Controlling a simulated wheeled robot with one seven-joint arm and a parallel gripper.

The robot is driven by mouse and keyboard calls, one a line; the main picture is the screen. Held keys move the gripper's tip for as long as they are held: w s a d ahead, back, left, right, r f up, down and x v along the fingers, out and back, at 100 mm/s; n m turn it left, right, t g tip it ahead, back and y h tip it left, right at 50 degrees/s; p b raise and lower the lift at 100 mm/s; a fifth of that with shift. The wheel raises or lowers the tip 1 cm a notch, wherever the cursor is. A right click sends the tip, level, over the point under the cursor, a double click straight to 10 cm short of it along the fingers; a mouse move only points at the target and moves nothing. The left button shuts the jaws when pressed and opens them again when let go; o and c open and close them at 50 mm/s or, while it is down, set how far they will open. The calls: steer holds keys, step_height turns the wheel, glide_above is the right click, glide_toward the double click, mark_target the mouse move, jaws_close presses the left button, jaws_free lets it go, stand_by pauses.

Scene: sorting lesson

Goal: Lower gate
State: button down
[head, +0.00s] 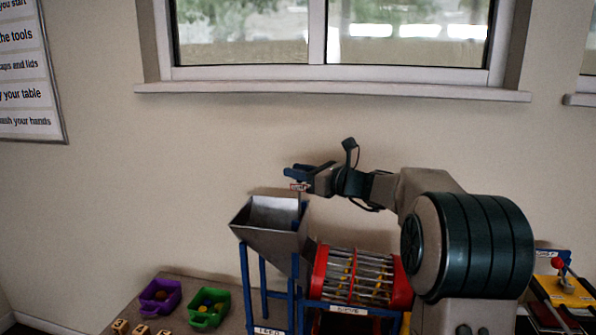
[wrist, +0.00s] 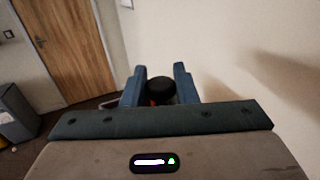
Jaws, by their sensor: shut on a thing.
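My gripper (head: 298,177) is above the grey metal hopper (head: 262,232), near its right rim. In the wrist view its two blue fingers (wrist: 160,83) are closed on a dark round knob (wrist: 161,90), with a bit of red-orange below it.
A red-ended drum with metal bars (head: 358,278) stands right of the hopper on a blue frame. Purple (head: 160,297) and green (head: 209,308) bins with balls sit at the left, near wooden labelled blocks (head: 120,326). A yellow panel with a red-knobbed lever (head: 560,268) is at far right.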

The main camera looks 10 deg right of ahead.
steer(key=b, duration=0.4)
glide_above(299, 223)
steer(key=f, duration=0.6)
steer(key=shift+w+f, duration=0.25)
steer(key=shift+f, duration=0.15)
steer(key=shift+d, duration=0.1)
steer(key=c, duration=1.2)
jaws_free()
steer(key=shift+o, duration=0.2)
steer(key=b+v, duration=0.1)
steer(key=v, duration=1.3)
steer(key=shift+b, duration=0.35)
